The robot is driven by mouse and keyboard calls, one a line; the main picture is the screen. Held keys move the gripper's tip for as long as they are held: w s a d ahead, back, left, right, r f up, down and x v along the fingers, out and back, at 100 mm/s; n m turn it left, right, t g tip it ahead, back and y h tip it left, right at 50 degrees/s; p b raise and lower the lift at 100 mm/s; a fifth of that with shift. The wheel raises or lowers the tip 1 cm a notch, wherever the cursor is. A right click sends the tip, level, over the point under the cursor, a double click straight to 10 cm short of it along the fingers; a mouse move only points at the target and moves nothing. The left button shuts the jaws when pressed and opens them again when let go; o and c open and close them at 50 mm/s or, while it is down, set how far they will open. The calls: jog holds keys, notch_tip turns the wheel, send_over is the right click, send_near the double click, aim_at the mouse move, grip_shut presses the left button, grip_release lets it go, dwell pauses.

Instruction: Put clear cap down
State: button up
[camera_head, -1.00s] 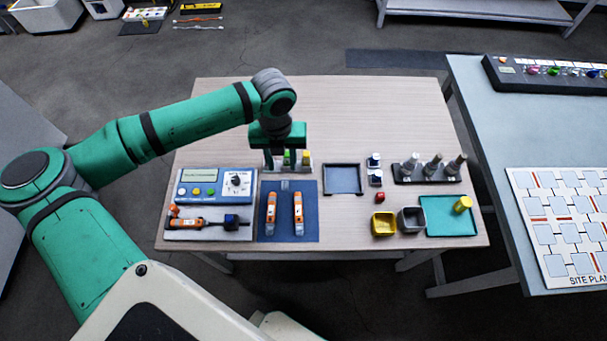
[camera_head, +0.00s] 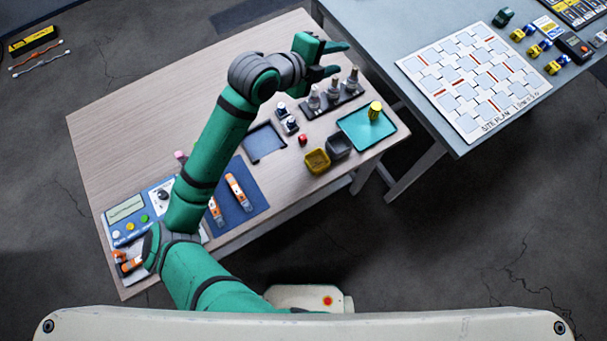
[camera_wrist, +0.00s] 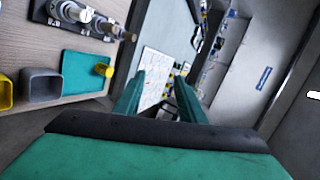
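My gripper (camera_head: 332,58) is high over the far right part of the wooden table, near the rack of grey-topped bottles (camera_head: 335,92). Its two green fingers are spread apart, and they also show apart in the wrist view (camera_wrist: 156,92). I can make out no cap between them. I cannot pick out the clear cap in either current view. The blue mat (camera_head: 250,200) holds two orange-and-white devices, one of them (camera_head: 238,192) in plain sight and the other (camera_head: 215,212) beside my arm. My arm hides part of the mat and the area behind it.
A dark square tray (camera_head: 265,143), a yellow bin (camera_head: 317,161), a grey bin (camera_head: 338,146) and a teal tray (camera_head: 385,134) with a yellow cylinder (camera_head: 375,110) are on the table. A blue instrument panel (camera_head: 125,220) is at left. A side table holds a site plan board (camera_head: 470,80).

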jog(key=d+r+n+t+h, duration=0.2)
jog(key=d+r+n+t, duration=0.65)
jog(key=n, duration=0.25)
jog(key=s+a+f+n+y, duration=0.4)
jog(key=s+f+n+y, duration=0.1)
jog(key=s+f+n, duration=0.35)
jog(key=s+a+f+n+y, duration=0.3)
jog(key=s+f+n+y, duration=0.2)
jog(key=s+f+n, duration=0.4)
jog(key=s+a+f, duration=0.2)
jog(key=s+a, duration=0.1)
jog(key=s, duration=0.5)
jog(key=s+a+f+m+g, duration=0.1)
jog(key=s+a+f, duration=0.1)
jog(key=s, duration=0.5)
jog(key=s+a+f+m+g+y, duration=0.1)
jog(key=s+a+f, duration=0.1)
jog(key=s, duration=0.6)
jog(key=shift+s+a+f, duration=0.3)
jog(key=shift+a, duration=0.55)
